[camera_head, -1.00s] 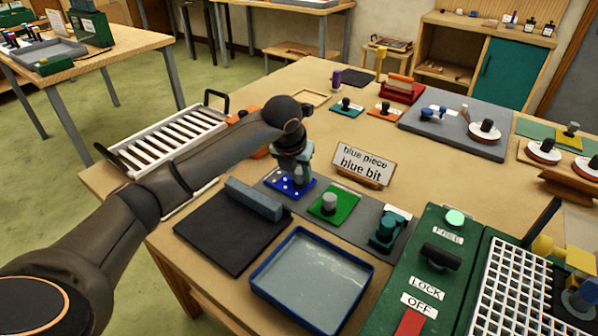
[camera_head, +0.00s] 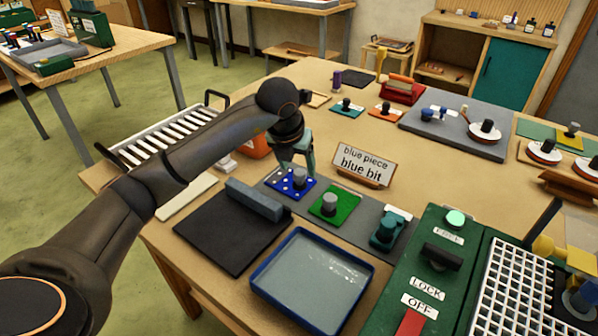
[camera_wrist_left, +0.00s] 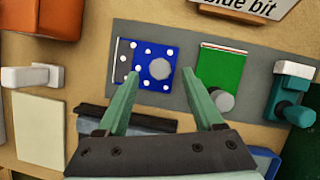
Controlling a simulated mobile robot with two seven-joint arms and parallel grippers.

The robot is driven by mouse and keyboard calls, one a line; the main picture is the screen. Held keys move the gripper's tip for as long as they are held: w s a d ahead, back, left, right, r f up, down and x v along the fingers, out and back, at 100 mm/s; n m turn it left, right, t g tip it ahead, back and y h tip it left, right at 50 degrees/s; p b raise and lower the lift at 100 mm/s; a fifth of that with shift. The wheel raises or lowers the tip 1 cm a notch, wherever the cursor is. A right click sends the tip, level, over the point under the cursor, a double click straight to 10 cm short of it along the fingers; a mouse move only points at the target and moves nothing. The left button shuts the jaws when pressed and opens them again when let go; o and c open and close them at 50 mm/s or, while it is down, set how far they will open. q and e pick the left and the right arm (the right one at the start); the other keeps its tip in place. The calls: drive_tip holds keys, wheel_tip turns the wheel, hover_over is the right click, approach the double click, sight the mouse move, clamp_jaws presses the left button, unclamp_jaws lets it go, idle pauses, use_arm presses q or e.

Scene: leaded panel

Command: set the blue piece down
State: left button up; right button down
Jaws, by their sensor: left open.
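The blue piece (camera_head: 293,185) is a flat square with white dots and a grey knob. It lies on the grey strip mat (camera_head: 267,181), left of the green piece (camera_head: 336,203). In the left wrist view the blue piece (camera_wrist_left: 153,66) lies flat, with a dark dotted strip along its left edge. My left gripper (camera_head: 296,165) is just above and behind it. Its two green fingers (camera_wrist_left: 168,92) are spread and empty, apart from the knob. A sign (camera_head: 363,165) reading "blue piece / blue bit" stands behind the mat. My right gripper is not in view.
A teal piece (camera_head: 388,230) sits at the mat's right end. In front are a black board (camera_head: 225,235) with a grey block and a blue-rimmed tray (camera_head: 312,283). A green machine (camera_head: 432,275) stands right. A white rack (camera_head: 165,140) lies left.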

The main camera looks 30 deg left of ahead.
use_arm(q)
drive_tip(key=v, duration=0.8)
